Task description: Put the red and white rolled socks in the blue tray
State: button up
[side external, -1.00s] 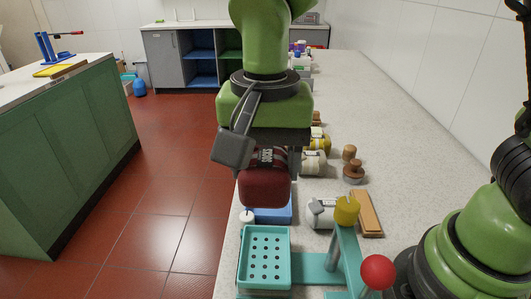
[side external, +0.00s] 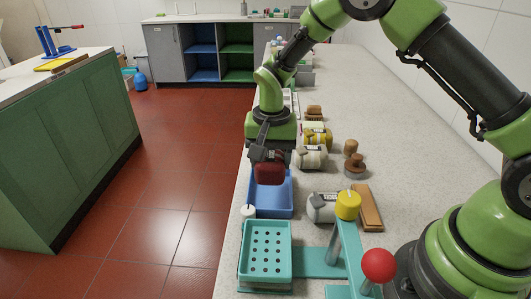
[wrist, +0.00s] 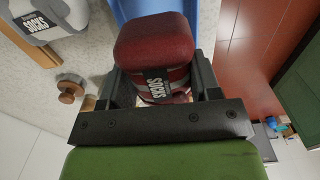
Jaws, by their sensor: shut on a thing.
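The red and white rolled socks (side external: 270,173) are a dark red bundle. A black "SOCKS" label and a pale band show on them in the wrist view (wrist: 155,45). My gripper (side external: 271,160) is shut on the socks, with a finger on each side of them in the wrist view (wrist: 160,88). The blue tray (side external: 272,209) lies on the counter. In the side view the socks overlap the far part of the tray; their exact height above it is hard to tell. In the wrist view a strip of the tray (wrist: 135,9) shows behind the socks.
A teal perforated basket (side external: 265,250) and a small white-topped item (side external: 248,212) stand at the near side of the tray. Grey (side external: 322,208), cream (side external: 311,158) and yellow (side external: 318,137) rolls lie to the right. Wooden knobs (side external: 354,166) stand further right.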

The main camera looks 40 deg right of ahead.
jog(key=shift+f, duration=2.8)
jog(key=o, duration=0.9)
notch_tip(320, 180, up, 11)
jog(key=shift+s, duration=0.1)
jog(key=s+r+n+t, duration=0.15)
jog(key=s+r, duration=0.35)
jog(key=r, duration=0.6)
jog(key=s+r+n+t, duration=0.1)
jog(key=s+r+t, duration=0.1)
jog(key=s, duration=0.3)
jog(key=s+r+n+t+y, duration=0.1)
jog(key=s+r, duration=0.1)
jog(key=s, duration=0.4)
jog(key=s+d+r+n+t+y, duration=0.1)
jog(key=s+r+t, duration=0.1)
jog(key=s, duration=0.4)
jog(key=shift+d+r+n+t, duration=0.1)
jog(key=shift+r+n+t, duration=0.05)
jog(key=shift+n+t, duration=0.15)
